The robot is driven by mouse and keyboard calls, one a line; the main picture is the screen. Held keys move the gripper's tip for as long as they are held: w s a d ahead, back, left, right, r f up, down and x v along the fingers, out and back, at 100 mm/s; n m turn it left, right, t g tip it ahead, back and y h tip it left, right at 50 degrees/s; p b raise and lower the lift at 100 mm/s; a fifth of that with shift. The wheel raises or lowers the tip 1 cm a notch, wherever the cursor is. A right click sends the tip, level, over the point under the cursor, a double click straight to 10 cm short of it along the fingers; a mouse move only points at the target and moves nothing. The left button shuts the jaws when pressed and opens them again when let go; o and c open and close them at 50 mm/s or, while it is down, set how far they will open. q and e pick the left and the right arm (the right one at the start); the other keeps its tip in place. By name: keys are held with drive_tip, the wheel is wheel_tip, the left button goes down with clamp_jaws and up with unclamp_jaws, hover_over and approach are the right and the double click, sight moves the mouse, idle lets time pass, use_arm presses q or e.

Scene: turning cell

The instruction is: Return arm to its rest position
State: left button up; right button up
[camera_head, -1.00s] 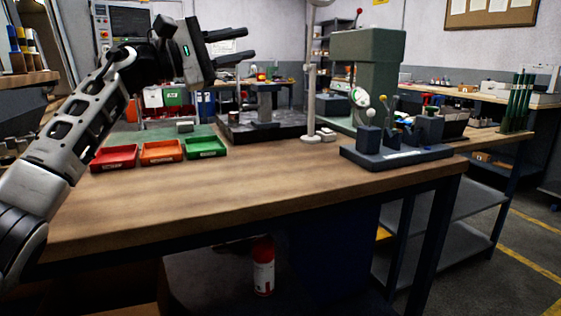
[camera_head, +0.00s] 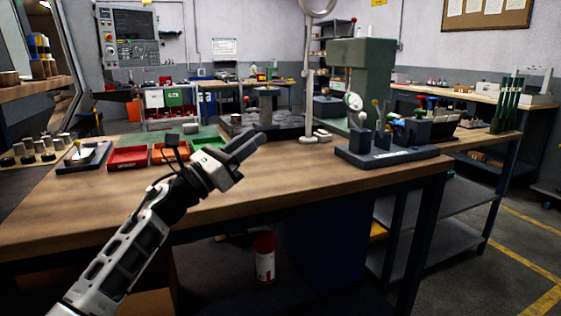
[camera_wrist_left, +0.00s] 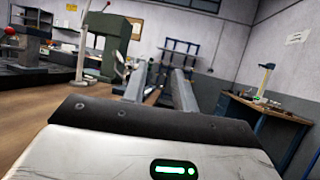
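My left gripper (camera_head: 256,143) is above the front part of the wooden workbench (camera_head: 300,185), with its fingers pointing up and to the right. In the left wrist view its two fingers (camera_wrist_left: 161,76) stand apart with nothing between them, so it is open and empty. My left arm comes in from the lower left, in front of the bench's front edge. My right arm and gripper are not in view.
Red (camera_head: 128,158), orange (camera_head: 163,156) and green trays sit behind my left gripper, partly covered by it. A dark fixture block (camera_head: 388,156) stands on the bench's right part, before a green machine (camera_head: 372,75). A red-and-white can (camera_head: 265,258) stands below the bench.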

use_arm(q)
drive_tip(key=s+a+f+n+t+y+p, duration=0.2)
drive_tip(key=s+f+n+y, duration=0.4)
drive_tip(key=f+n, duration=0.65)
drive_tip(key=s+a+f+n+t+y+p, duration=0.25)
drive_tip(key=s+f+n+y, duration=0.5)
drive_tip(key=n, duration=0.85)
drive_tip(key=s+a+f+n+g+y+p, duration=0.1)
drive_tip(key=s+f+n+g, duration=0.2)
drive_tip(key=s+f+n, duration=0.4)
drive_tip(key=s+a+f+n+g+y+p, duration=0.1)
drive_tip(key=s+f+n+g, duration=0.3)
drive_tip(key=s+n, duration=0.5)
drive_tip(key=s+a+f, duration=0.1)
drive_tip(key=s+f, duration=0.1)
drive_tip(key=s, duration=0.2)
drive_tip(key=shift+s+f, duration=0.4)
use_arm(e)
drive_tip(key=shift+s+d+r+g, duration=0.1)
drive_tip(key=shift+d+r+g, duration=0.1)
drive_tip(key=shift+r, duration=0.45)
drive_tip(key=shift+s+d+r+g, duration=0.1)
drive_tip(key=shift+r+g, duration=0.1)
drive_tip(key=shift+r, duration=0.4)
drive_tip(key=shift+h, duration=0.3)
